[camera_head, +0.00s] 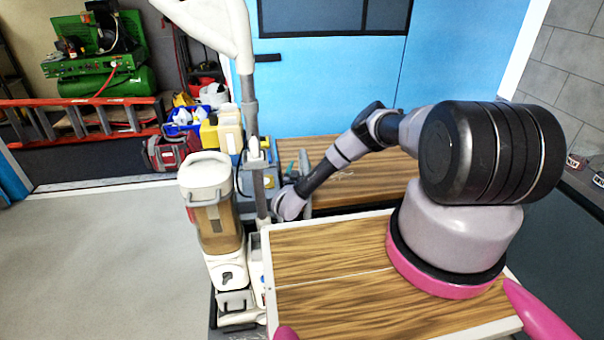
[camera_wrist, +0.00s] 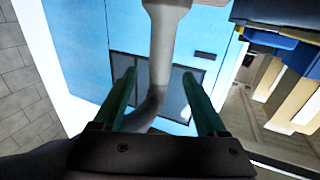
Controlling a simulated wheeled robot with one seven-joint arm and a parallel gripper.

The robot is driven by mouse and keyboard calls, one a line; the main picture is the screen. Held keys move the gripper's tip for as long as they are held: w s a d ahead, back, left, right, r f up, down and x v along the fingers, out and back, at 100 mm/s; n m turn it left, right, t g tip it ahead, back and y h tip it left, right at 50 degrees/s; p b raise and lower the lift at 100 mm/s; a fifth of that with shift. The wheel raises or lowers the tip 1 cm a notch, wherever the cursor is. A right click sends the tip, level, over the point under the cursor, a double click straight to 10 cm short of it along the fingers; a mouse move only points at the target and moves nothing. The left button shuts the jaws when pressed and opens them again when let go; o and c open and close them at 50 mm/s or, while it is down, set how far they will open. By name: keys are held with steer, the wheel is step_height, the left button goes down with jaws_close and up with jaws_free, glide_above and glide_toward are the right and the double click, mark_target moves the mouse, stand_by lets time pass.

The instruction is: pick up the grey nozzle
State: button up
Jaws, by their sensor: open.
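A pale grey nozzle (camera_head: 207,25) tops an upright grey tube beside the white machine in the head view. In the wrist view a grey tubular piece (camera_wrist: 167,45) runs down from the top edge and bends left lower down. I take it for the nozzle or its tube. My gripper (camera_wrist: 160,80) is open, with its two green fingers on either side of this piece in the picture. No contact shows, and the depth between them is unclear. In the head view my gripper (camera_head: 301,180) is low beside the tube, its fingers partly hidden.
A white machine with a brownish tank (camera_head: 216,225) stands left of the wooden-topped table (camera_head: 335,305). A second wooden surface (camera_head: 375,183) lies behind. Bottles (camera_head: 228,130), a red bag (camera_head: 168,152) and an orange ladder (camera_head: 85,103) are at the back left. The left floor is clear.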

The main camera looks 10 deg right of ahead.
mark_target(303, 156)
steer(key=x, duration=0.7)
steer(key=shift+w+r, duration=0.15)
steer(key=shift+w, duration=0.15)
jaws_close()
stand_by(1.1)
